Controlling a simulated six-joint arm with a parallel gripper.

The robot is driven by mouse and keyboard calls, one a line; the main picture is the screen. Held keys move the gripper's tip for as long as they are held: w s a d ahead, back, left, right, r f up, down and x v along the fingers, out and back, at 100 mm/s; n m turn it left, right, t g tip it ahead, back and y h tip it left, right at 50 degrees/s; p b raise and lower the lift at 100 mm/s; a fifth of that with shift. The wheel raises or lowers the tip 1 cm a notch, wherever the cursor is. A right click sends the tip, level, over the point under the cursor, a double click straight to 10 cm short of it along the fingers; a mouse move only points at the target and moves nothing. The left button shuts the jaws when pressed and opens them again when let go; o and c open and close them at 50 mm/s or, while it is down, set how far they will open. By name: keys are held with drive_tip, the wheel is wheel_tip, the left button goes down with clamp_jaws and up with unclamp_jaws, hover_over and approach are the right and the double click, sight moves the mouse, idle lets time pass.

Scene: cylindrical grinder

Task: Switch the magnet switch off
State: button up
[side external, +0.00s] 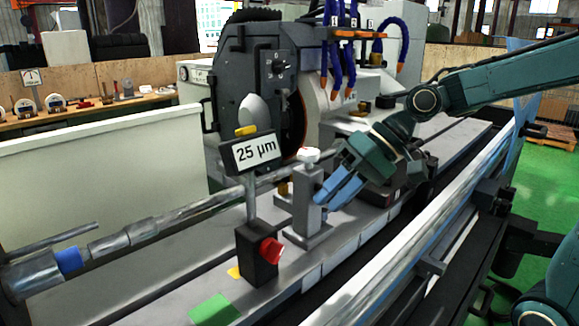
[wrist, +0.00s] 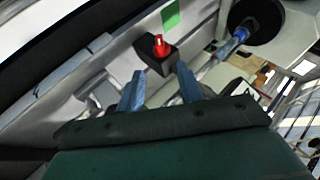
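The magnet switch appears to be the red knob (side external: 270,251) on a small black box (side external: 256,262), with a post and a "25 µm" display (side external: 254,152) above it. The red knob (wrist: 159,44) also shows in the wrist view, on its black box (wrist: 153,60), ahead of and between my fingertips. My gripper (side external: 320,198) has blue fingers and is up and to the right of the knob, apart from it. In the wrist view my gripper (wrist: 158,82) has its fingers spread with nothing between them. I cannot tell which position the knob is in.
A grey upright block with a white-topped knob (side external: 308,156) stands close to my fingers. A metal shaft (side external: 145,228) runs behind the black box. A green patch (side external: 214,310) lies on the machine bed in front. The grinding wheel housing (side external: 262,75) rises behind.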

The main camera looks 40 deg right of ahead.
sight(284, 247)
drive_tip(key=x, duration=1.3)
drive_tip(key=shift+a, duration=0.1)
drive_tip(key=shift+c, duration=0.5)
clamp_jaws()
